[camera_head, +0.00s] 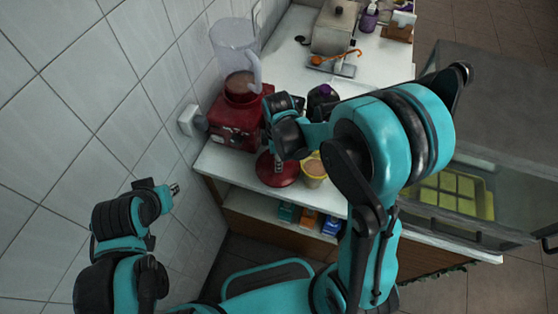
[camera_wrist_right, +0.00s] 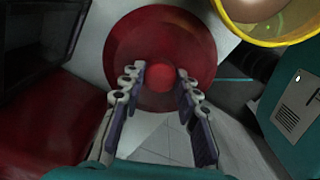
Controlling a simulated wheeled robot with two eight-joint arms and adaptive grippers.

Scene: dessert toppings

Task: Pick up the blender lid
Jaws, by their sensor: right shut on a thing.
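The blender lid (camera_head: 287,178) is a dark red disc near the front edge of the counter, with a round knob (camera_wrist_right: 161,76) at its centre in the right wrist view. My right gripper (camera_wrist_right: 160,85) points at the lid, its two fingers on either side of the knob and shut on it. In the head view the right hand partly hides the lid. I cannot tell whether the lid touches the counter. The blender (camera_head: 236,115) has a red base and a clear, lidless jug with brown contents. My left gripper (camera_head: 174,188) is off the counter at left; its finger opening is unclear.
A yellow cup (camera_head: 314,172) with brown contents stands right beside the lid. The tiled wall is close on the left; a glass case (camera_head: 490,130) stands right.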

